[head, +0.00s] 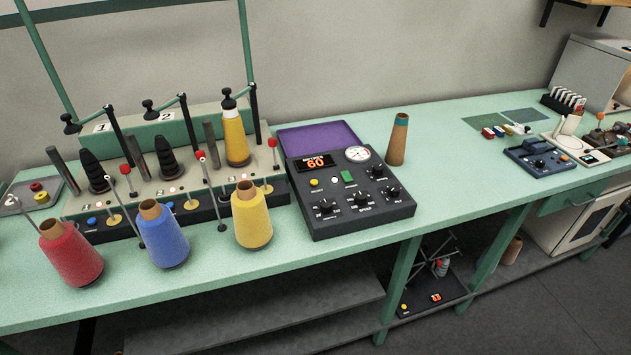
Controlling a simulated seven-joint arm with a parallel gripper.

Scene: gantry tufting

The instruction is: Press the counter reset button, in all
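A dark control box (350,220) sits on the green bench near the middle of the head view. Its display (315,163) shows an orange 60. Below the display is a small round yellow button (313,183). The label under it is too small to read surely, so I cannot confirm that it is the counter reset button. A small pale button (334,181) and a green switch (348,177) are to its right. Several black knobs (360,199) and a white dial gauge (357,154) share the panel. Nothing covers the panel. My gripper is not in view.
Red (72,256), blue (163,236) and yellow (252,217) yarn cones stand left of the box. A rack with a yellow cone (236,137) is behind them.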

